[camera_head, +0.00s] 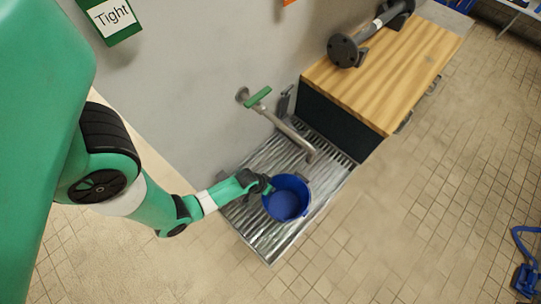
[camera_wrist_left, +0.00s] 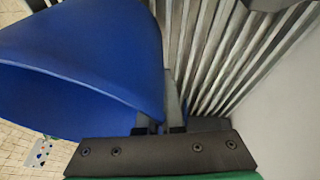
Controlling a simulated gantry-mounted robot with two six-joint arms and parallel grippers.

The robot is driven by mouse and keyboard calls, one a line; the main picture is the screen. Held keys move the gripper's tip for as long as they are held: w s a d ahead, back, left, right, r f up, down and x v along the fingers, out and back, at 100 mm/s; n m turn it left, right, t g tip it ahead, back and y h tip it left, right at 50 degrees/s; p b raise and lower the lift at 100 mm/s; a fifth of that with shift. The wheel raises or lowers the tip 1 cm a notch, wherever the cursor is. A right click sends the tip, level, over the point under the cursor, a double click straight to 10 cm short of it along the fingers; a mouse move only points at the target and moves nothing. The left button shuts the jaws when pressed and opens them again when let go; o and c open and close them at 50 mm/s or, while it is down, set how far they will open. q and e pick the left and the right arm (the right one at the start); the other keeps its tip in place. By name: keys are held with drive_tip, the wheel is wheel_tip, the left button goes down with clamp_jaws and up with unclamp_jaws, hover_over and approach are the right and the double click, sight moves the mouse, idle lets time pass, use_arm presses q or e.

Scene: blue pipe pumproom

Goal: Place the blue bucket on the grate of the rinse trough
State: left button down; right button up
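The blue bucket (camera_head: 286,198) is upright over the grate (camera_head: 270,234) of the rinse trough, below the tap spout; the head view does not clearly show whether its base touches the bars. In the left wrist view the bucket (camera_wrist_left: 85,60) fills the left side, with the grate bars (camera_wrist_left: 215,50) beyond it. My left gripper (camera_head: 266,185) is at the bucket's left rim. Its fingers (camera_wrist_left: 163,118) look closed on the bucket's wall, partly hidden by it. My right gripper is in neither view.
A tap with a green handle (camera_head: 260,96) reaches from the wall over the trough. A wooden-topped cabinet (camera_head: 385,75) bearing a dark flanged pipe (camera_head: 345,50) stands at the trough's far end. Tiled floor (camera_head: 400,220) on the right is mostly clear; a blue object (camera_head: 527,275) lies at the right edge.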

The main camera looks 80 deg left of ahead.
use_arm(q)
drive_tip(key=shift+f, duration=0.1)
drive_tip(key=shift+f, duration=0.15)
drive_tip(key=c, duration=1)
unclamp_jaws()
drive_tip(key=shift+c, duration=0.2)
drive_tip(key=p+v, duration=0.8)
drive_tip(key=v, duration=0.4)
